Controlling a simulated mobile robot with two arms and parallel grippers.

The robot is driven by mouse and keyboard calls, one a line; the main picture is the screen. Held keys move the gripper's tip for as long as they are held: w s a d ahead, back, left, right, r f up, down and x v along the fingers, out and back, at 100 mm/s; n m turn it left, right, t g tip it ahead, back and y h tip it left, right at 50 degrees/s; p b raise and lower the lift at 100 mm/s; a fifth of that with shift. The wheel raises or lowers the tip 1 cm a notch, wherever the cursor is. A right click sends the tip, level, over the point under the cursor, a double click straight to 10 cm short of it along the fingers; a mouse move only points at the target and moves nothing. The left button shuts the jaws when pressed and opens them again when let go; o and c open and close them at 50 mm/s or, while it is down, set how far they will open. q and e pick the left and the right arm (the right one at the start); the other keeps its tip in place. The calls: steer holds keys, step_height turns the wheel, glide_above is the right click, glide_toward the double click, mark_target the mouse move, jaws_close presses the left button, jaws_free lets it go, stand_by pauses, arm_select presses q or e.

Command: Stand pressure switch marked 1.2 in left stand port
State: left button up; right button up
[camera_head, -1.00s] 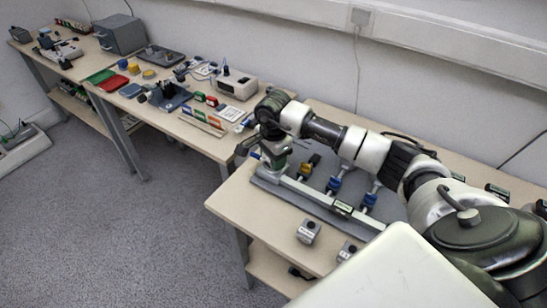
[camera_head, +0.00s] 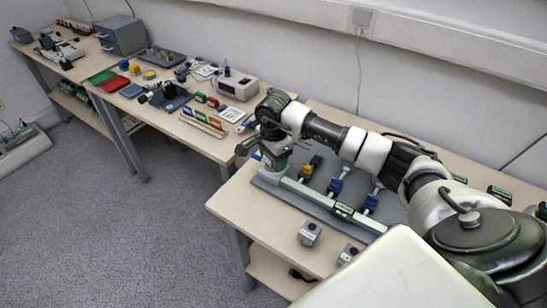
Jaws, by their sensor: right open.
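The stand is a grey base plate with a pale horizontal bar (camera_head: 318,196) on the near right table. Blue-handled fittings (camera_head: 334,186) and (camera_head: 370,202) and a yellow-and-black fitting (camera_head: 311,166) stand behind the bar. My right gripper (camera_head: 272,170) points down at the bar's left end and is open. My wrist and hand hide most of that end, so I cannot see the left port or whether anything stands in it. Two small grey boxes, one (camera_head: 309,233) and another (camera_head: 347,254), sit on the table in front of the stand. No 1.2 marking is readable. My left gripper is not in view.
My right arm stretches across the table above the stand. A white box device (camera_head: 238,85), colored blocks (camera_head: 206,100) and red and green trays (camera_head: 113,83) crowd the farther table. The near table's front left corner (camera_head: 235,203) is bare.

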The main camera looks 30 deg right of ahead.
steer(key=shift+o, duration=0.2)
step_height(320, 180, up, 11)
steer(key=shift+s+f, duration=0.1)
steer(key=shift+s, duration=0.05)
